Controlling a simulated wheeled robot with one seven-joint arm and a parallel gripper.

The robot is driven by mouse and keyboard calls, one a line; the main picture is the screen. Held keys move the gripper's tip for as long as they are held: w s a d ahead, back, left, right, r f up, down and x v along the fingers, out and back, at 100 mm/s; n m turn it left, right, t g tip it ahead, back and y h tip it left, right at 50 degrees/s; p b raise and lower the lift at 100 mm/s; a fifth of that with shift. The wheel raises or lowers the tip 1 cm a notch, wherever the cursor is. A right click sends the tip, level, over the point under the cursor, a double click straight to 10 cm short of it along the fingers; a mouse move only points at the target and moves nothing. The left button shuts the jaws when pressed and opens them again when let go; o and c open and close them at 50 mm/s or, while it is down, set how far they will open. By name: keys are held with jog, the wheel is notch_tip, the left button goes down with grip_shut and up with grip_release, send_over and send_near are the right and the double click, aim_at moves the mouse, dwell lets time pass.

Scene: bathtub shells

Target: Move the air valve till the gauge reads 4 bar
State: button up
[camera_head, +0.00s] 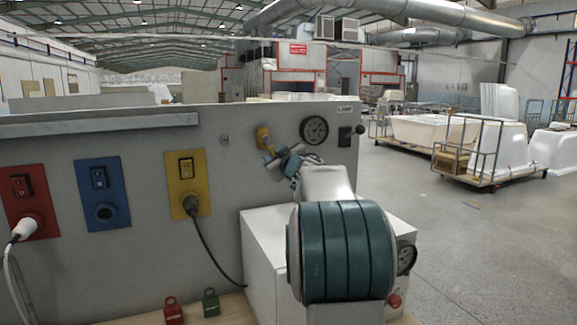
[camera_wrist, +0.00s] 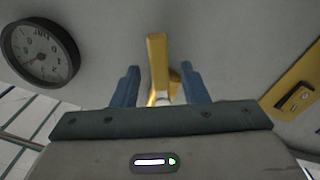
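The yellow air valve handle (camera_head: 263,136) is on the upper part of the grey panel, left of the round gauge (camera_head: 314,130). My gripper (camera_head: 272,153) is close to the panel at the valve. In the wrist view my gripper (camera_wrist: 160,80) is open, with one blue finger on each side of the yellow handle (camera_wrist: 157,60). Gaps show between the handle and both fingers. The gauge also shows in the wrist view (camera_wrist: 41,50), turned over. My arm hides part of the area below the valve.
A red (camera_head: 29,200), a blue (camera_head: 102,193) and a yellow socket plate (camera_head: 187,184) are on the panel, with plugs and cables in the outer two. A white box (camera_head: 262,250) stands below. Padlocks (camera_head: 211,303) stand in front.

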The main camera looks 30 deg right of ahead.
jog(key=s+a+b, duration=0.1)
jog(key=s, duration=1)
jog(key=shift+a, duration=0.2)
jog(key=shift+s+a+f, duration=0.1)
